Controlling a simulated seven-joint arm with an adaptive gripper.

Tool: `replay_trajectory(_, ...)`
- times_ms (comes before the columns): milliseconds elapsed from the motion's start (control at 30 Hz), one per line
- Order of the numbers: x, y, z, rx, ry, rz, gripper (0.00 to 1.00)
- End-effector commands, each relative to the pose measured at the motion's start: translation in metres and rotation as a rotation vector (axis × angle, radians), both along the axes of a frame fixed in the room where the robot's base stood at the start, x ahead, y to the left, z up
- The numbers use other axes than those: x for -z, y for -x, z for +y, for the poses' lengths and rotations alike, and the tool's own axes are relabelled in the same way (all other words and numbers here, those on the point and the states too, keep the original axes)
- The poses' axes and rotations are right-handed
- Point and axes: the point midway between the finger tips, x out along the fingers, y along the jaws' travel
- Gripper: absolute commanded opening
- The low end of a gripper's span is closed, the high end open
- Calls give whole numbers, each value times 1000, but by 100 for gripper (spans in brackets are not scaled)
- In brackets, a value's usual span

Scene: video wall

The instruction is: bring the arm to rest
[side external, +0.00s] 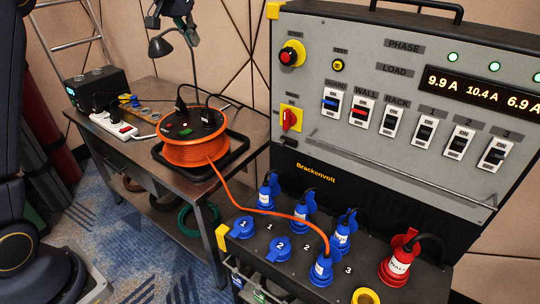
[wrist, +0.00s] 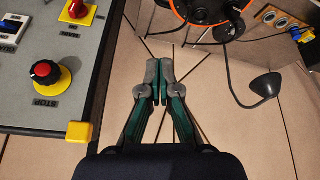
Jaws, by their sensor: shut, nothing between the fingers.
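My gripper (wrist: 160,82) shows in the wrist view with its grey and teal fingers together and nothing between them. It points over bare tan wall panels, apart from everything around it. In the side view, part of my arm's end shows at the top edge above the bench, cut off by the frame, so its fingers are hard to make out there. The power panel (side external: 350,140) stands right of it, with lit displays, rocker switches and a red stop knob (side external: 292,53), which also shows in the wrist view (wrist: 45,75).
An orange cable reel (side external: 190,150) sits in a black tray on the metal bench (side external: 145,98). Its orange cable runs to a blue plug (side external: 322,268) at the panel's front. A desk lamp (side external: 160,47) stands behind the bench. A white power strip (side external: 113,125) lies at left.

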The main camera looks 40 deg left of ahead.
Motion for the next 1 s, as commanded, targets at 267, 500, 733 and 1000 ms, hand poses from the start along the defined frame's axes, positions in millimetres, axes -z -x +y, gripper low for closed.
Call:
replay_trajectory(267, -64, 135, -97, 153, -20, -111, 0)
replay_trajectory(500, -14, 261, -144, 277, -41, -141, 0)
replay_trajectory(733, 68, 321, -151, 319, -54, -65, 0)
replay_trajectory(1000, 87, 327, -150, 321, -52, -28, 0)
